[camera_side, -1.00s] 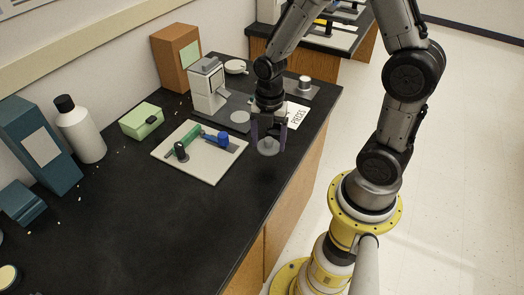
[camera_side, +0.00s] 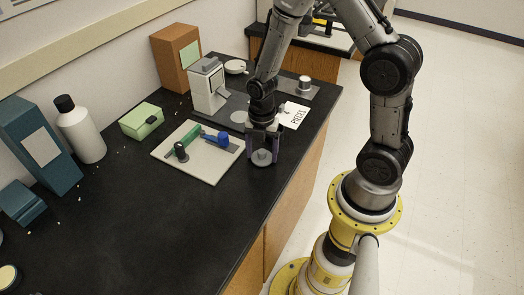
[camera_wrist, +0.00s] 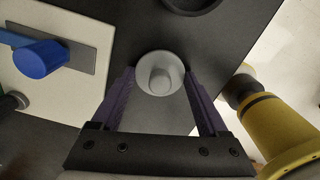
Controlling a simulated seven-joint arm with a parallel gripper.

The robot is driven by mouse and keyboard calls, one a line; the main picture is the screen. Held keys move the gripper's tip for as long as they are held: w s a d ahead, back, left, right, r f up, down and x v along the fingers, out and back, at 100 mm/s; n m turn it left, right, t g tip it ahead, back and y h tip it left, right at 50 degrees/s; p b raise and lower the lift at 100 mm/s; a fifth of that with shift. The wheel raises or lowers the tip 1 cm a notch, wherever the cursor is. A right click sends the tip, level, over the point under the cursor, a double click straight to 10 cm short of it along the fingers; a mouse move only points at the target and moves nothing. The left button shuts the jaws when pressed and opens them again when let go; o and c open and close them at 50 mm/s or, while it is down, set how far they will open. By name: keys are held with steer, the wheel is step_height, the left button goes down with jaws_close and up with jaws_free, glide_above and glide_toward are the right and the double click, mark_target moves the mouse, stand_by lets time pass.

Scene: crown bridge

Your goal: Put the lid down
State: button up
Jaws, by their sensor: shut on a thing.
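The lid (camera_side: 262,158) is a small grey disc with a round knob on top. It also shows in the wrist view (camera_wrist: 160,73), level between the fingertips. My gripper (camera_side: 263,156) is shut on it, with one purple finger at each side of its rim; the wrist view shows both fingers of my gripper (camera_wrist: 160,78) angling in to it. The lid is over the black bench, just right of the white board. I cannot tell whether its underside touches the bench.
The white board (camera_side: 195,170) holds a green tool, a dark knob and a blue piece (camera_side: 223,140). A white machine (camera_side: 208,85) stands behind, with a printed card (camera_side: 294,115) to its right. A dark round rim (camera_wrist: 191,4) shows ahead.

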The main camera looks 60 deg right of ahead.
steer(key=o, duration=1.2)
step_height(320, 180, up, 12)
step_height(320, 180, up, 8)
steer(key=m+t, duration=0.2)
steer(key=m, duration=0.6)
glide_above(262, 151)
steer(key=s+a, duration=0.3)
steer(key=s, duration=0.1)
steer(key=shift+s+a+r+m+t, duration=0.35)
steer(key=shift+s+r+m+t, duration=0.45)
steer(key=shift+s+m, duration=1.1)
steer(key=shift+s+a+r+m+t, duration=0.35)
steer(key=shift+s+r+m, duration=0.85)
steer(key=shift+m, duration=1.25)
steer(key=shift+s+a+r+m+t, duration=0.3)
steer(key=shift+s+r+m+t, duration=0.45)
steer(key=shift+s+m, duration=1.2)
steer(key=shift+w+r, duration=0.1)
steer(key=shift+w, duration=0.15)
